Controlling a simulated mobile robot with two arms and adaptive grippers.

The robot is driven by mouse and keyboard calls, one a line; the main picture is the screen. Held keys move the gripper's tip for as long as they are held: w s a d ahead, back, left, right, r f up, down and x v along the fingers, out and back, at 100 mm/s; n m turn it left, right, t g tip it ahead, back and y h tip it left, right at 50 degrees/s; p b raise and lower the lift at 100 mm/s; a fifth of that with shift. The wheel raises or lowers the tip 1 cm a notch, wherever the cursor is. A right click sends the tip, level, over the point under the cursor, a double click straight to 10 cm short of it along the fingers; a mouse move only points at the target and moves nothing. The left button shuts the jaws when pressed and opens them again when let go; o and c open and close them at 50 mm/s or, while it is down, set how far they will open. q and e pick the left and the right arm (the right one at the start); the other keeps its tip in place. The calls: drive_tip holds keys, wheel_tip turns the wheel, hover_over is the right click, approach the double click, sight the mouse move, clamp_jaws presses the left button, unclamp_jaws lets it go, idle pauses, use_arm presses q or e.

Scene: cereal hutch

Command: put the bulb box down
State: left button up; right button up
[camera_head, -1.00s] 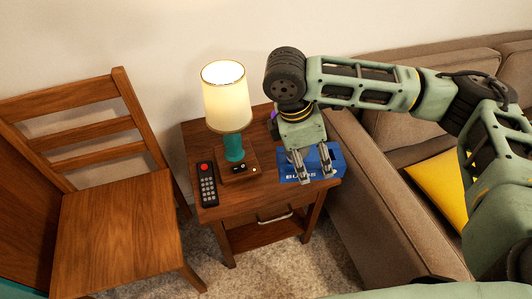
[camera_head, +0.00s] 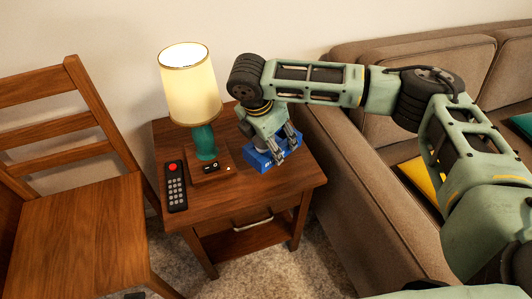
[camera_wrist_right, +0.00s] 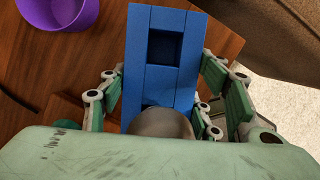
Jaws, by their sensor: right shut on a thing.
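The bulb box (camera_head: 264,160) is blue, with partly covered white lettering on its front. In the head view it is at the right part of the wooden side table, its underside at or close to the tabletop; I cannot tell if it touches. My right gripper (camera_head: 282,146) is shut on it from above, fingers on either side. In the right wrist view the box (camera_wrist_right: 165,76) stands between the green finger pads, showing recesses in its top. A grey rounded shape (camera_wrist_right: 160,122) covers its near end. My left gripper is not in view.
The side table (camera_head: 240,197) also holds a lit lamp (camera_head: 190,90) on a wooden base and a black remote (camera_head: 176,187). A purple cup (camera_wrist_right: 58,8) is near the box. A chair (camera_head: 75,220) stands left, a brown sofa (camera_head: 350,165) right. The tabletop's front strip is clear.

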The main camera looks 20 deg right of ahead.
drive_tip(key=shift+w+a+f, duration=0.25)
drive_tip(key=shift+w+f, duration=0.05)
drive_tip(key=shift+w, duration=0.15)
drive_tip(key=shift+w+a+f, duration=0.2)
drive_tip(key=shift+w+f, duration=0.05)
drive_tip(key=shift+w, duration=0.2)
drive_tip(key=shift+a+f, duration=0.1)
drive_tip(key=shift+f, duration=0.1)
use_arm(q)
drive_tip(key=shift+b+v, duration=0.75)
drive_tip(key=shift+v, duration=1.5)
use_arm(e)
drive_tip(key=shift+f, duration=1.85)
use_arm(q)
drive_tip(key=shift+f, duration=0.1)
use_arm(e)
drive_tip(key=o, duration=1.3)
drive_tip(key=shift+f, duration=0.15)
drive_tip(key=shift+o, duration=0.2)
